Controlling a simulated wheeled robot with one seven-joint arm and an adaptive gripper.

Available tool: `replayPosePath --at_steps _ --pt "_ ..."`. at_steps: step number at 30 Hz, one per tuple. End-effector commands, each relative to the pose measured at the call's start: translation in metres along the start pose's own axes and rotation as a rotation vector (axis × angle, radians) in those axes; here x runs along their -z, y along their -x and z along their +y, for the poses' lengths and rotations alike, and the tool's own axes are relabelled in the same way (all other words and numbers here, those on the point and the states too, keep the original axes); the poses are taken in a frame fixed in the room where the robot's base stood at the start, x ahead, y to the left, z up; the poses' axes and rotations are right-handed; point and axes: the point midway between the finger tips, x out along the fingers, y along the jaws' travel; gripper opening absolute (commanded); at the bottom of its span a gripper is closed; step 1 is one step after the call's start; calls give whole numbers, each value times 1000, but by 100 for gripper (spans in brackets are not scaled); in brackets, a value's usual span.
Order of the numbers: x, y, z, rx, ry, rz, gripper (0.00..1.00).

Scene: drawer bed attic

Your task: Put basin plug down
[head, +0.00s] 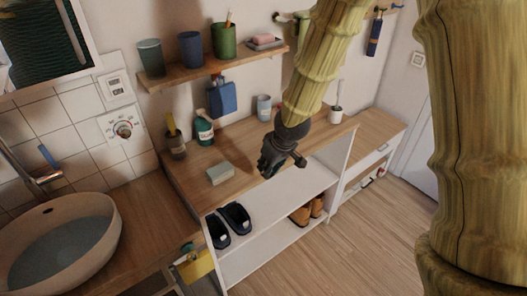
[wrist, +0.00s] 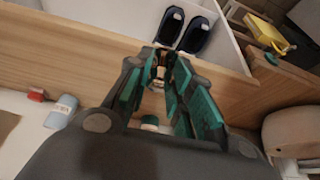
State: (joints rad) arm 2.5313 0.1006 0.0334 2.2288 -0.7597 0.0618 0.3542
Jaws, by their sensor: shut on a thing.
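My gripper (head: 283,160) hangs over the wooden top of the shelf unit (head: 240,150), close to its front edge. In the wrist view its teal-padded fingers (wrist: 160,68) close toward each other at the tips. A small thing, which I take to be the basin plug (wrist: 157,80), sits between the fingertips. Its shape is mostly hidden by the fingers, and I cannot make it out in the head view. The wooden edge lies behind the fingertips in the wrist view.
A grey-white block (head: 220,174), a green bottle (head: 204,130) and a dark cup (head: 176,145) stand on the wooden top. Dark slippers (head: 235,217) and brown shoes (head: 306,212) are on the shelf below. A round basin (head: 75,215) holds water at the left.

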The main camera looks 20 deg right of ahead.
Motion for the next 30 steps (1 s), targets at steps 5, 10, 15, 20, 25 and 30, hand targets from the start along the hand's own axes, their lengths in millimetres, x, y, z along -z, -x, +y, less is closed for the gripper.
replayPosePath --at_steps 5,10,15,20,25,30 --pt "30 -13 20 1 -3 0 0" --pt "56 -26 38 1 -4 1 0" --pt "80 -40 54 0 -5 1 0" --pt "94 -48 63 0 -3 1 0" --pt "98 -51 67 -1 -3 -1 0" --pt "102 -59 70 -2 -1 -3 0"
